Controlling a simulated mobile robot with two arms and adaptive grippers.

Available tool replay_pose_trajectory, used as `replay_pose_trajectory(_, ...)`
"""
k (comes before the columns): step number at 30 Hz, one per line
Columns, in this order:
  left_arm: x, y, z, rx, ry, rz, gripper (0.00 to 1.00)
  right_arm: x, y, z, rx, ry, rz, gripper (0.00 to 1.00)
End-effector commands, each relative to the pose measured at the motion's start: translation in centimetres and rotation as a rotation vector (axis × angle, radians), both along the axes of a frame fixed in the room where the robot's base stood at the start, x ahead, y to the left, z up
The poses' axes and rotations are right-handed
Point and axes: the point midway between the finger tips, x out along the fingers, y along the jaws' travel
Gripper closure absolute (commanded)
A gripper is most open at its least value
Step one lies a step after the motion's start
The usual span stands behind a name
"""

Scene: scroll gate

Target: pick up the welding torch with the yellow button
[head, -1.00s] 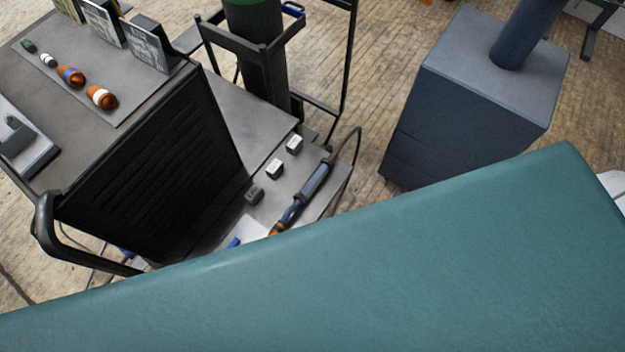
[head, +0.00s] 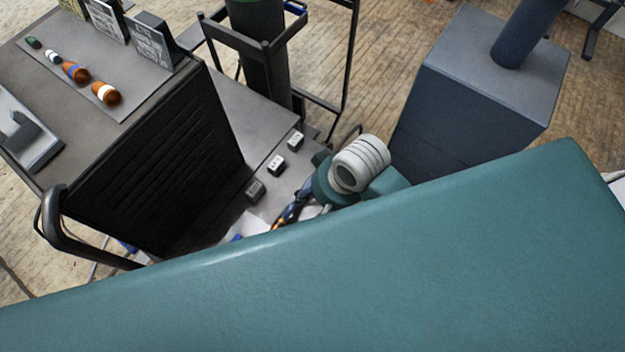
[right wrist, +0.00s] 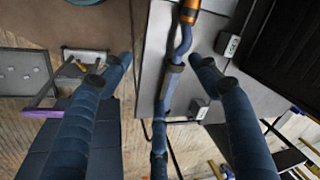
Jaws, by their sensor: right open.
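A welding torch with a blue-grey handle and an orange section (head: 283,217) lies on the cart's low shelf in the head view, partly covered by my right arm. In the right wrist view the torch (right wrist: 171,82) runs lengthwise between my fingers, its orange section at the top. I cannot make out a yellow button on it. My right gripper (head: 322,186) is over the shelf; in the wrist view its two blue fingers (right wrist: 159,62) are open on either side of the torch, with gaps and nothing held. My left gripper is not in view.
Small labelled blocks (head: 276,165) stand on the low shelf beside the torch. The black louvred cart body (head: 150,165) rises at left, with a handle (head: 52,215). A dark gas cylinder (head: 262,70) stands behind in a rack. A blue-grey block (head: 470,110) stands at right.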

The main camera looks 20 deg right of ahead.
Motion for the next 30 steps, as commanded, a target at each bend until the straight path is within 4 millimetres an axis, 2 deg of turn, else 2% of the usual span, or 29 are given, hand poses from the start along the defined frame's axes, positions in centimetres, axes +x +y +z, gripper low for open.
replay_pose_trajectory(4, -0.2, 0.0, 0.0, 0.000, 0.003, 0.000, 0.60, 2.6, 1.4, -0.6, 0.014, 0.076, -0.141, 0.39)
replay_pose_trajectory(7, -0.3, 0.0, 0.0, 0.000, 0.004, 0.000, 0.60, 4.5, 1.6, -1.1, -0.003, 0.139, -0.278, 0.39)
replay_pose_trajectory(10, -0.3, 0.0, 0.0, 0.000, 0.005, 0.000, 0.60, 6.4, 0.9, -1.4, -0.040, 0.195, -0.441, 0.39)
replay_pose_trajectory(14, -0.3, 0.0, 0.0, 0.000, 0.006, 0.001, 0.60, 8.1, -0.2, -1.4, -0.082, 0.232, -0.607, 0.39)
replay_pose_trajectory(17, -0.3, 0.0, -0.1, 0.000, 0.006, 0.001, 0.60, 8.6, -0.8, -1.7, -0.099, 0.244, -0.673, 0.39)
replay_pose_trajectory(24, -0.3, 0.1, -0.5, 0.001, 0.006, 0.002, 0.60, 8.7, -1.0, -5.3, -0.105, 0.249, -0.694, 0.39)
replay_pose_trajectory(30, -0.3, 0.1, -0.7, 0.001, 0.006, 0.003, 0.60, 8.9, -1.0, -7.0, -0.101, 0.247, -0.693, 0.39)
